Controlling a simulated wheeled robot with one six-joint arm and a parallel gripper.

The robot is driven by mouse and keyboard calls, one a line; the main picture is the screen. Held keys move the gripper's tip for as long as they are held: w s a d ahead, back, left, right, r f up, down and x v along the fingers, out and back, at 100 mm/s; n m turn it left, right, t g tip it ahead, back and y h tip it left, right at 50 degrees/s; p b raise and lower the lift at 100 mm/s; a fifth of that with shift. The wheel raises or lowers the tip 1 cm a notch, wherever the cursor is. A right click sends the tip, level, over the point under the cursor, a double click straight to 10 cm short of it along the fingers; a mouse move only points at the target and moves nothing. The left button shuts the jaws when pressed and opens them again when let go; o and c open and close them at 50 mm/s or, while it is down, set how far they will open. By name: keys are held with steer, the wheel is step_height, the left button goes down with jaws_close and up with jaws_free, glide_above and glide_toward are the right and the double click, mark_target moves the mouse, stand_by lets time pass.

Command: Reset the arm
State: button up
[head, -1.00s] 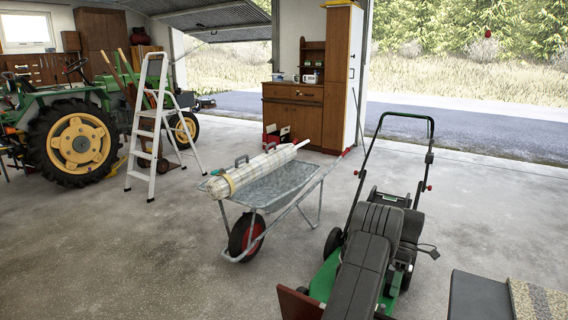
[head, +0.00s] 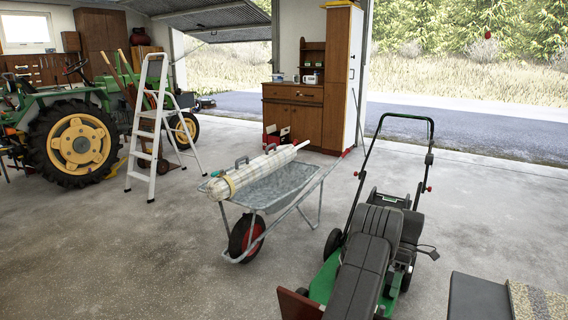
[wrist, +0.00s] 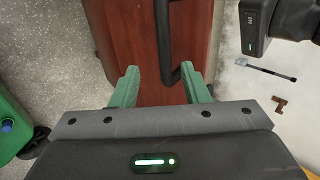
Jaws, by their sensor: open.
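My gripper (wrist: 159,82) shows in the wrist view with its two green fingers apart. It is open and nothing is clamped between them. In the head view my dark arm (head: 362,275) covers part of the green lawn mower (head: 323,282), and my gripper is out of sight. A reddish-brown board (head: 298,305) shows at the bottom edge beside the arm.
A wheelbarrow (head: 275,190) holding a long wrapped bundle (head: 250,172) stands left of the mower. A stepladder (head: 147,135) and a tractor (head: 80,145) are farther left. A wooden cabinet (head: 293,118) stands behind. Concrete floor is clear at front left (head: 120,260).

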mark_target(386, 319)
steer(key=p+v, duration=0.4)
steer(key=p, duration=0.7)
steer(key=b+x, duration=1.3)
steer(key=b, duration=0.1)
steer(key=shift+s+a, duration=0.15)
steer(key=shift+s, duration=0.25)
steer(key=shift+s+a, duration=0.35)
steer(key=shift+s, duration=0.15)
